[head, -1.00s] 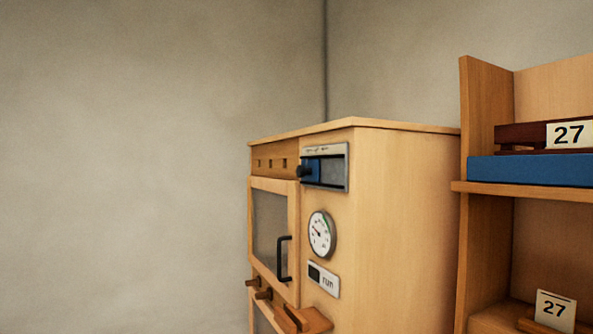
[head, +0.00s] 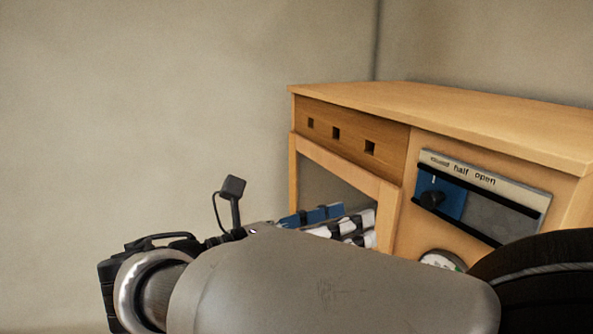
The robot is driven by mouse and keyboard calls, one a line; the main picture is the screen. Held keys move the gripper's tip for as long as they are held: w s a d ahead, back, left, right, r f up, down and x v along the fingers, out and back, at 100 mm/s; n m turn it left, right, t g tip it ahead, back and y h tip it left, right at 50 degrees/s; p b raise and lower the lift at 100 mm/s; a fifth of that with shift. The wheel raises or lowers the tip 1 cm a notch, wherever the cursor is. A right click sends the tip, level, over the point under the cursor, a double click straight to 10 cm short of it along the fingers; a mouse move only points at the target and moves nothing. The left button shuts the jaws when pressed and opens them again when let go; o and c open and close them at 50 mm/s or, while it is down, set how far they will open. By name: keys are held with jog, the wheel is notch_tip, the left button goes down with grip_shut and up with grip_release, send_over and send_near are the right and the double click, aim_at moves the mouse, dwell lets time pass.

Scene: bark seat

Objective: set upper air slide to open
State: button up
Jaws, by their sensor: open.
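The upper air slide (head: 482,200) is a metal plate with dark rails on the front of the wooden cabinet, at the right in the head view. Its blue slider (head: 452,200) with a black knob (head: 433,199) sits at the left end of the track. The plate's lettering reads "half open" after a blurred word on the left. My gripper (head: 358,216) is open, left of the slide and apart from the knob in the picture, in front of the cabinet door. My arm hides its rear part.
The cabinet door (head: 390,215) has a wooden frame, and above it is a panel with square holes (head: 336,132). A round gauge (head: 441,260) below the slide is partly covered by my arm. Bare wall (head: 140,110) lies to the left.

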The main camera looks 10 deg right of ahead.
aim_at(427, 199)
jog(key=x, duration=1.7)
jog(key=shift+s+d+b, duration=0.1)
jog(key=shift+d+b, duration=0.15)
jog(key=shift+b, duration=0.05)
jog(key=shift+c, duration=0.5)
grip_shut()
